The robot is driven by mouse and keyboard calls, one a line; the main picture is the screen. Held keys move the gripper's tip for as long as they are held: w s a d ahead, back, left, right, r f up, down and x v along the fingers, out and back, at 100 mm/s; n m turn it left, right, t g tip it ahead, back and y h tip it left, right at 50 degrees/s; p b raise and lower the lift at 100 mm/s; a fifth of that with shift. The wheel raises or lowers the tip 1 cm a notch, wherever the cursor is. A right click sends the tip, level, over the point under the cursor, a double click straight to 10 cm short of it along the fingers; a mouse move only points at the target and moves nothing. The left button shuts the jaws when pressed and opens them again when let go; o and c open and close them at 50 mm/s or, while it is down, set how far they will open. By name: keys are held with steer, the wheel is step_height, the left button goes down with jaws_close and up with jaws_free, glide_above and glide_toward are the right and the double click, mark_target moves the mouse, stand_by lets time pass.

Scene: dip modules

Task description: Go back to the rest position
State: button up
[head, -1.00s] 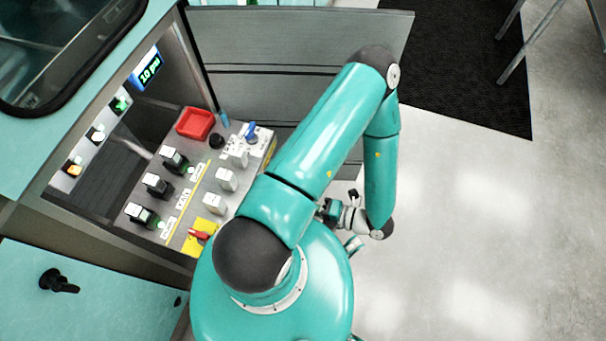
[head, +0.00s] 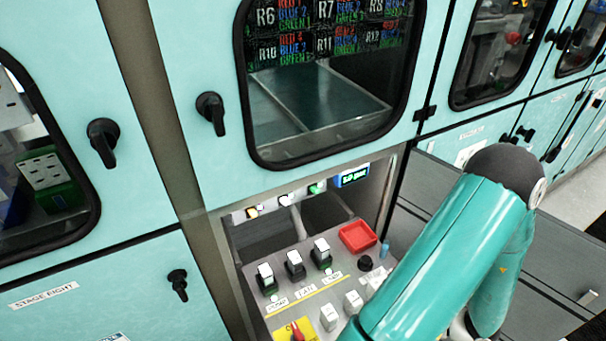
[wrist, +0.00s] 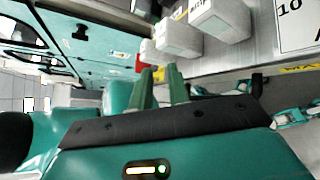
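My gripper (wrist: 160,73) shows in the wrist view as two green fingers a little apart, with nothing visible between them. White block-shaped switches (wrist: 220,20) of the control panel lie just beyond and to the right of the fingers, apart from them. In the head view my teal arm is folded at the right, and the gripper itself is hidden behind or below it. The sloped control panel (head: 315,290) is partly covered by the arm.
Teal cabinets with a window (head: 330,90) and a black handle (head: 211,112) stand behind. Open grey floor shows at far right.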

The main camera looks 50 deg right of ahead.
steer(key=w+r+n+g+y, duration=0.1)
steer(key=w+r+n+g, duration=0.1)
steer(key=w+n, duration=0.1)
steer(key=w+a+r+n+g+y, duration=0.1)
steer(key=w+r+n+g, duration=0.1)
steer(key=w+r+n, duration=0.1)
steer(key=w+a+r+n+g+y, duration=0.1)
steer(key=w+r+n+g, duration=0.1)
steer(key=w+n, duration=0.1)
steer(key=shift+w+a+r+n, duration=0.1)
steer(key=shift+w+r+n, duration=0.25)
steer(key=shift+n, duration=0.55)
steer(key=w+a+r+n+g+h, duration=0.2)
steer(key=w+a+r+n+g, duration=0.45)
steer(key=n, duration=0.55)
steer(key=w+a+r+n+t+h, duration=0.2)
steer(key=w+a+r+n+h, duration=0.1)
steer(key=a+r+n, duration=0.5)
steer(key=w+a+r+n+t+h, duration=0.3)
steer(key=a+r+n+h, duration=0.1)
steer(key=a+r+n, duration=0.5)
steer(key=shift+a+n, duration=0.3)
steer(key=shift+n, duration=0.6)
